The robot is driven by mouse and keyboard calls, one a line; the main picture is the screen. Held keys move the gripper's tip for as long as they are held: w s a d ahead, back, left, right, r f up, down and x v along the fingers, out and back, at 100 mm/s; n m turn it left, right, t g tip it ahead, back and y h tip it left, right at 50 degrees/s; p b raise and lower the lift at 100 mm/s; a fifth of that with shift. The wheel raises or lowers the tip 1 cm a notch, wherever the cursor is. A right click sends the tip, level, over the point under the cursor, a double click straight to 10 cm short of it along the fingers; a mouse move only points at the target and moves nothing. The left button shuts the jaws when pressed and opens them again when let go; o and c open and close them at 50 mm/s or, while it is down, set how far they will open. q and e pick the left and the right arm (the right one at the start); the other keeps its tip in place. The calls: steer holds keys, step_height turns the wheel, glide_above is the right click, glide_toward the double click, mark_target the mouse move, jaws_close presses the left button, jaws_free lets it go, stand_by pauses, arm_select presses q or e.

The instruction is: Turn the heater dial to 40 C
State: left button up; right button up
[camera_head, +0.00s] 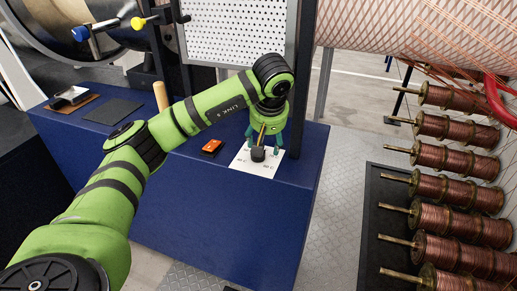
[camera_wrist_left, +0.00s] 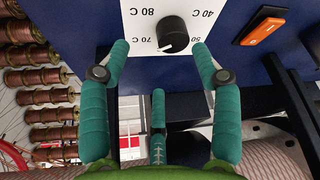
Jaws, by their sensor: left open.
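The heater dial is a black round knob (camera_head: 258,154) on a white plate (camera_head: 243,165) at the right end of the blue bench top. In the left wrist view the knob (camera_wrist_left: 173,33) shows a white mark toward its lower left, on the side of the printed 70 C. The labels 80 C, 70 C, 40 C and part of a 50 are readable there, upside down. My left gripper (camera_head: 264,143) is open over the dial. In the wrist view its teal fingers (camera_wrist_left: 160,52) spread on either side of the knob, apart from it. My right gripper is not in view.
An orange rocker switch (camera_head: 212,146) sits left of the plate. A dark post (camera_head: 303,80) rises close to the right of my gripper, and a white pegboard (camera_head: 235,30) stands behind. Several copper spools (camera_head: 455,188) line the right side.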

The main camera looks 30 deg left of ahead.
arm_select(q)
steer(key=shift+a+f+y, duration=0.25)
steer(key=shift+a+y, duration=0.15)
steer(key=shift+a, duration=0.5)
steer(key=p+x, duration=0.1)
steer(key=x, duration=0.4)
steer(key=shift+w+f, duration=0.1)
steer(key=shift+f, duration=0.3)
steer(key=shift+c, duration=0.4)
steer(key=c, duration=1)
